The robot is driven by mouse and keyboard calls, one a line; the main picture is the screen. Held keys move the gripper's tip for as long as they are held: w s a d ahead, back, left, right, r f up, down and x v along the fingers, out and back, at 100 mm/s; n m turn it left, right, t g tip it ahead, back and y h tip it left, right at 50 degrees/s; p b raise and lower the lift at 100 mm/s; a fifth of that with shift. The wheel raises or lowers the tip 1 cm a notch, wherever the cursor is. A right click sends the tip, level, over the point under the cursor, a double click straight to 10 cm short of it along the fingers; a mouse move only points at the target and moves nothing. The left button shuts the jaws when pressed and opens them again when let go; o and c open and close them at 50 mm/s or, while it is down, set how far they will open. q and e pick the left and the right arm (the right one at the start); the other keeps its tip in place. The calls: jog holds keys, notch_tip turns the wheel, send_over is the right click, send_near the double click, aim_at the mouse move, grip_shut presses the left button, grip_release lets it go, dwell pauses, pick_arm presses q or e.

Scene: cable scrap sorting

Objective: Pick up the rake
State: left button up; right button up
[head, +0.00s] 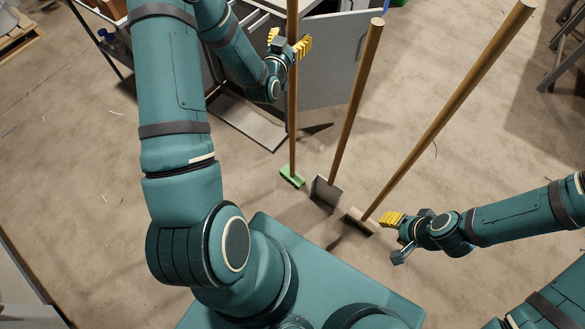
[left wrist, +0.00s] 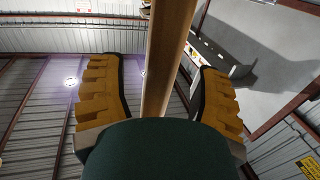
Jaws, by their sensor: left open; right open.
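The rake, a long wooden handle (head: 293,130) with a small green head (head: 292,177), stands nearly upright, with its head at the floor. My left gripper (head: 288,42) is open at the upper part of this handle. In the left wrist view the handle (left wrist: 167,60) runs between the two yellow fingers of the left gripper (left wrist: 156,85), with gaps on both sides. My right gripper (head: 396,238) is open and empty, low at the right, near the broom's head. The top end of the rake handle is cut off by the head view's upper edge.
A grey-bladed shovel (head: 326,192) and a broom with a pale head (head: 360,222) stand just right of the rake, their wooden handles leaning right. A grey cabinet (head: 345,60) stands behind the handles. Open concrete floor (head: 450,130) lies to the right.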

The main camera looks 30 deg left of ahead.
pick_arm(q)
jog(key=shift+w+a, duration=0.1)
jog(key=shift+w, duration=0.4)
grip_shut()
jog(key=shift+r, duration=0.2)
